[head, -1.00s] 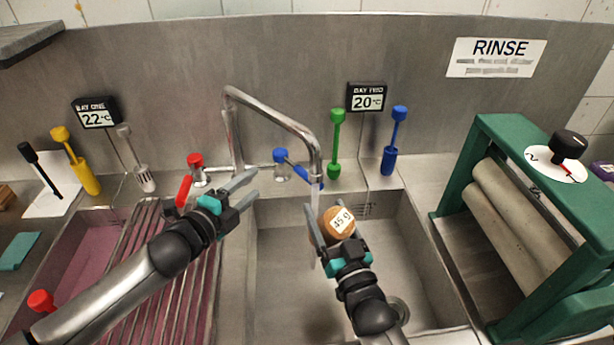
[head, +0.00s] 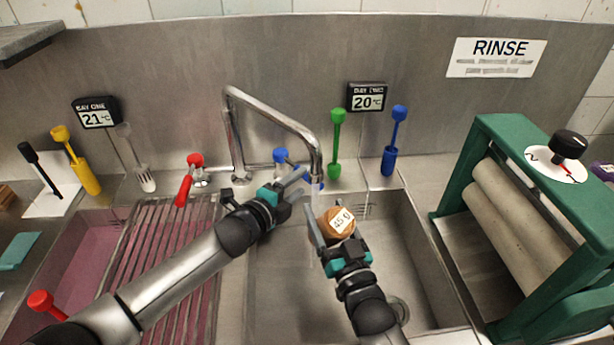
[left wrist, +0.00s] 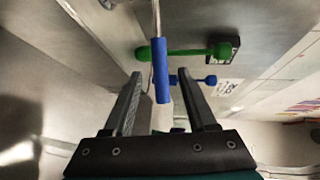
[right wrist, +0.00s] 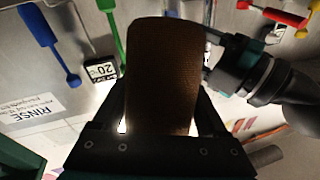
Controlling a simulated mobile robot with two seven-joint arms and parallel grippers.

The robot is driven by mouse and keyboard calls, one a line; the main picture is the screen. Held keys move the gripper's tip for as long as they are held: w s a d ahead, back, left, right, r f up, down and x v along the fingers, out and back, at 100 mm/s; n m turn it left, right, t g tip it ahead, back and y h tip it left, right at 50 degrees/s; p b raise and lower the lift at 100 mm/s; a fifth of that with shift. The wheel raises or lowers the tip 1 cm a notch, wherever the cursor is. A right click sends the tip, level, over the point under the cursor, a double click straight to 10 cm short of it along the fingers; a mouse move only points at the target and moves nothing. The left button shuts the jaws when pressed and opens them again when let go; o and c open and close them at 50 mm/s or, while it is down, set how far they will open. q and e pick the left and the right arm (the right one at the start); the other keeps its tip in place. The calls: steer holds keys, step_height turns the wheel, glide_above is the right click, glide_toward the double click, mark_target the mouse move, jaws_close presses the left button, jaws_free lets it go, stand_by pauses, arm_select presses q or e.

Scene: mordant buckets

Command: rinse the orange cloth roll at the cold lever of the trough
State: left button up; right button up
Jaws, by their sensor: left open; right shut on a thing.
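The orange cloth roll (head: 338,224) has a white tag on its end and is held over the right basin, below and near the spout. My right gripper (head: 324,219) is shut on it. The roll fills the middle of the right wrist view (right wrist: 162,75), dark in shadow. The blue cold lever (head: 281,156) sits behind the basin beside the spout, its handle partly hidden by my left gripper. My left gripper (head: 303,182) is open at it. In the left wrist view the blue handle (left wrist: 161,72) shows between the two spread fingers; contact cannot be told.
The curved spout (head: 280,115) rises over the trough (head: 290,285). A red lever (head: 185,185) and slatted rack (head: 165,240) are left. Green (head: 337,145) and blue (head: 393,145) brushes stand behind. A green roller press (head: 490,130) flanks the right.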

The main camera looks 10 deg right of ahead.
mark_target(305, 179)
arm_select(q)
steer(key=shift+x, duration=2.2)
jaws_close()
